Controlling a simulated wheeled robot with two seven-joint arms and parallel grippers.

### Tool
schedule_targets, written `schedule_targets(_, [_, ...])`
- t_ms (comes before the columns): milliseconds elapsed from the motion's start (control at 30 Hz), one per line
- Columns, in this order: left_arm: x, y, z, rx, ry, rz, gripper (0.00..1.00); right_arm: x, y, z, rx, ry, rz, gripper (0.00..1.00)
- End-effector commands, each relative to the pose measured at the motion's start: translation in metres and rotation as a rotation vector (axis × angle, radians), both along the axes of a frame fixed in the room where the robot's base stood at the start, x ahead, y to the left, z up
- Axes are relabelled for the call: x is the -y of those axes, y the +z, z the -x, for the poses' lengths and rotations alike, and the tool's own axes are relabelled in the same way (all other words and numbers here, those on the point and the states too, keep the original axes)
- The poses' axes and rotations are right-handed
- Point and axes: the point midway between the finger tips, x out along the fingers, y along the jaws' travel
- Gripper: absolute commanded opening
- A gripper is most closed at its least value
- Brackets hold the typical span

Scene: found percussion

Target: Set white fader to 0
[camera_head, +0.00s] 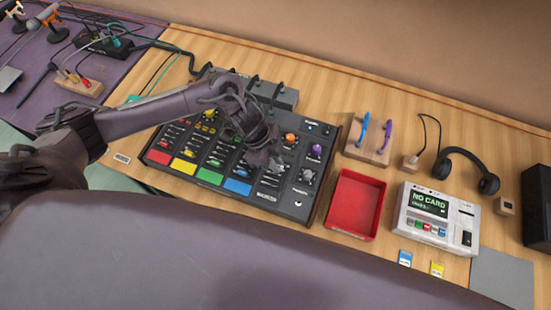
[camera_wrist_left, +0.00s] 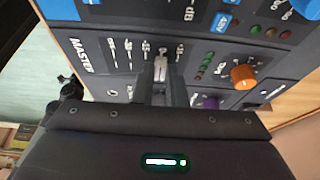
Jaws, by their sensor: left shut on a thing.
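The mixing console (camera_head: 262,208) lies on the wooden table with colored channel pads and knobs. My left gripper (camera_head: 270,160) reaches down onto the right part of its panel and hides the fader there in the head view. In the left wrist view, the white fader cap (camera_wrist_left: 160,68) sits between the fingertips of my left gripper (camera_wrist_left: 166,82), which is shut on it. Scale marks and the word MASTER are printed beside the fader slot. The scale numbers are too small or turned to read, so I cannot tell the fader's exact setting. My right gripper is not in view.
An orange knob (camera_wrist_left: 244,76) and a purple knob (camera_wrist_left: 207,102) stand close to the fingers. A red tray (camera_head: 356,204), a card device (camera_head: 438,218) and headphones (camera_head: 465,165) lie right of the console. Cables run behind it.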

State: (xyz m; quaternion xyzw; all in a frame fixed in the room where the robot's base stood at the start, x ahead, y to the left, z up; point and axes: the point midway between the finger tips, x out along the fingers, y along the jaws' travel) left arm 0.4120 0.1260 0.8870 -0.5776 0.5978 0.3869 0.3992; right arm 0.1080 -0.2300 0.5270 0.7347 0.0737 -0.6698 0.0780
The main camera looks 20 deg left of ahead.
Motion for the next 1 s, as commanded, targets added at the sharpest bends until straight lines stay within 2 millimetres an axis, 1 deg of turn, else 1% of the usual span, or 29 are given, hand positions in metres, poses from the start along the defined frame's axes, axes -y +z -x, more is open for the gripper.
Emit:
schedule_targets(67, [0.0,0.001,-0.001,0.001,-0.001,0.001,0.0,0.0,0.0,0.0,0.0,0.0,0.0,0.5])
schedule_targets(100, [0.0,0.001,-0.001,0.001,-0.001,0.001,0.16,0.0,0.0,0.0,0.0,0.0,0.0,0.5])
schedule_targets(233, [0.0,0.001,-0.001,0.001,-0.001,0.001,0.33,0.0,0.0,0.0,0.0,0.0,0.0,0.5])
schedule_targets(567, [-0.001,0.003,-0.001,0.003,-0.001,0.001,0.34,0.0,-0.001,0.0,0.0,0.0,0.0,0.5])
schedule_targets(667, [-0.005,0.012,-0.002,0.004,0.0,0.001,0.34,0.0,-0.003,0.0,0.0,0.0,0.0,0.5])
schedule_targets(900, [-0.022,0.05,-0.002,0.006,-0.002,-0.001,0.34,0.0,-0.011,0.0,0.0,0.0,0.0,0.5])
schedule_targets(1000, [-0.026,0.062,-0.002,0.005,-0.001,0.001,0.34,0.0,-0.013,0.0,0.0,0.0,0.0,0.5])
